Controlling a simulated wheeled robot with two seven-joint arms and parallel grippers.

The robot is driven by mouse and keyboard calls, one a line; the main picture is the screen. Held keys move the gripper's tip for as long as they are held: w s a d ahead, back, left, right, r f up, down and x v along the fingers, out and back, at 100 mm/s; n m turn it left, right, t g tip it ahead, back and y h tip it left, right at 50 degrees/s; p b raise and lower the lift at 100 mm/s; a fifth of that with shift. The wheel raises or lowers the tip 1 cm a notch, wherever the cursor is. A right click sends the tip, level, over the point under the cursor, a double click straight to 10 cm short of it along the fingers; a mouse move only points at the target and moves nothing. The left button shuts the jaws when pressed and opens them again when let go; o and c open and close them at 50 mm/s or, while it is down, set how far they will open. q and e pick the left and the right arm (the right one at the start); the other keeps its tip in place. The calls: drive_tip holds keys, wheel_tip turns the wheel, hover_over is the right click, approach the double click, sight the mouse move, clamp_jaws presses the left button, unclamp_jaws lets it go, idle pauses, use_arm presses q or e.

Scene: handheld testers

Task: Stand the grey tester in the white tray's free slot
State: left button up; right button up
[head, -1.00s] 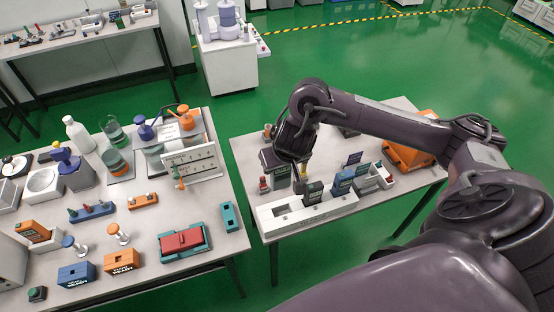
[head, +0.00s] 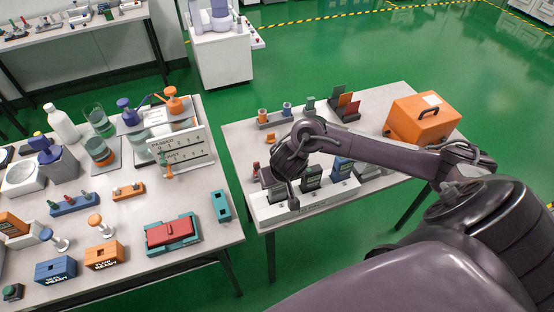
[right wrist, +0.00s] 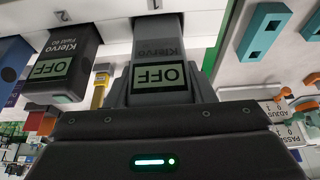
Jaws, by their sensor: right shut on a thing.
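The grey tester (right wrist: 158,50) has a screen reading OFF and sits between the fingers of my right gripper (right wrist: 160,105), which is shut on it. In the head view the gripper (head: 291,192) is at the left end of the white tray (head: 318,200), with the grey tester (head: 277,191) partly hidden beside it. The tester's far end is at the tray's left slot; I cannot tell how deep it is. A dark tester (head: 311,178) and a blue tester (head: 342,169) stand in the tray's other slots. My left gripper is not in view.
The dark tester (right wrist: 62,62) is close beside the held one in the right wrist view. An orange case (head: 422,119) and a rack of coloured cards (head: 345,106) stand further back. The left table (head: 215,242) is crowded, with a floor gap between the tables.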

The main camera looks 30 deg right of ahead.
drive_tip(key=shift+f, duration=1.25)
drive_tip(key=shift+f, duration=0.1)
drive_tip(key=o, duration=1)
drive_tip(key=shift+o, duration=0.2)
drive_tip(key=p+v, duration=0.4)
drive_tip(key=v, duration=0.8)
drive_tip(key=shift+s, duration=0.1)
